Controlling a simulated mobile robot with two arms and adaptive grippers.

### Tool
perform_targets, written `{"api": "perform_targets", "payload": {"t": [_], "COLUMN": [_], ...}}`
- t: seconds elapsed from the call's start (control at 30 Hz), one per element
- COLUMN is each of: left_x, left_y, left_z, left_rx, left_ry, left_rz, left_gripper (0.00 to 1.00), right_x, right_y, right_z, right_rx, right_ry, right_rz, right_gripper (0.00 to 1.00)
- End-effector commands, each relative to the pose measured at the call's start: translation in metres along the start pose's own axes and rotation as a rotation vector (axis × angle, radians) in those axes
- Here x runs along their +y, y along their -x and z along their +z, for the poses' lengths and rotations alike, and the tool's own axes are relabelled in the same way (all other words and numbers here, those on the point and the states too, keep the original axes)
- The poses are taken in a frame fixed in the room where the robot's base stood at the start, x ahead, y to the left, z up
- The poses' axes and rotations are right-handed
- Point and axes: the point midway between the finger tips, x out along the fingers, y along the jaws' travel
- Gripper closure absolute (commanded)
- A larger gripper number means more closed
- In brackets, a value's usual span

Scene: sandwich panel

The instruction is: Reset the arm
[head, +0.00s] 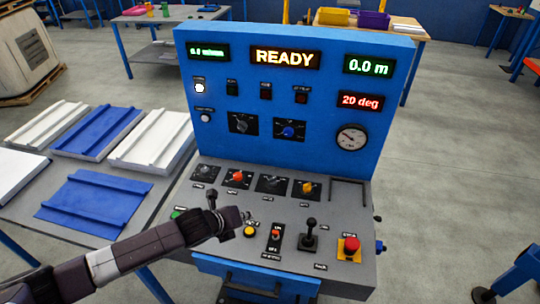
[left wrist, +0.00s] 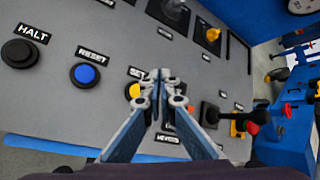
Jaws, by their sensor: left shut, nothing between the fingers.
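The blue control panel (head: 290,110) has a grey sloping desk. My left gripper (head: 247,218) is shut and empty above the desk, close to a yellow button (head: 250,232). In the left wrist view my left gripper (left wrist: 157,75) has its fingertips together, partly over the yellow button (left wrist: 133,91). The blue RESET button (left wrist: 85,74) is left of the fingers there, with the black HALT button (left wrist: 20,53) farther left. In the head view my arm hides the blue button. The main display (head: 285,58) reads READY. My right gripper is not seen.
A black joystick (head: 310,235) and a red mushroom button (head: 350,246) stand to the right. Another lever (head: 212,198) rises left of the gripper. Knobs (head: 238,178) line the desk's back. A table of blue and white panels (head: 95,205) adjoins on the left.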

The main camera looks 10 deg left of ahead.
Motion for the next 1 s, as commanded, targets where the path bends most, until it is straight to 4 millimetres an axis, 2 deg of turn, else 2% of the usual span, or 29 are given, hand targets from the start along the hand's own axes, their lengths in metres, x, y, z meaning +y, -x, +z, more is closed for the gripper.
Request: {"api": "perform_targets", "payload": {"t": [0.13,0.27,0.4,0.53,0.67,0.8,1.0], "left_x": [-0.003,-0.016,-0.036,-0.04,-0.026,0.002,0.042], "left_y": [0.001,0.007,0.029,0.058,0.091,0.128,0.172], "left_z": [-0.005,-0.035,-0.082,-0.115,-0.138,-0.156,-0.175], "left_rx": [0.006,0.038,0.082,0.093,0.063,-0.021,-0.174], "left_ry": [0.021,0.171,0.516,0.903,1.303,1.698,2.086], "left_rz": [-0.002,-0.005,0.017,0.077,0.167,0.278,0.407], "left_gripper": [1.0,1.0,1.0,1.0,1.0,1.0,1.0], "right_x": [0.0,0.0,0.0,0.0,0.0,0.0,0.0], "right_y": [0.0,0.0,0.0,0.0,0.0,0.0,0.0], "right_z": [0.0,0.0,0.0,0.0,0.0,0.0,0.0], "right_rx": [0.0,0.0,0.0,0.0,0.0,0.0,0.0], "right_ry": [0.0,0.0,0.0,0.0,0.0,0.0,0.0], "right_rz": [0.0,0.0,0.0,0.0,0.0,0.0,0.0], "right_gripper": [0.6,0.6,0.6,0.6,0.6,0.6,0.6]}}
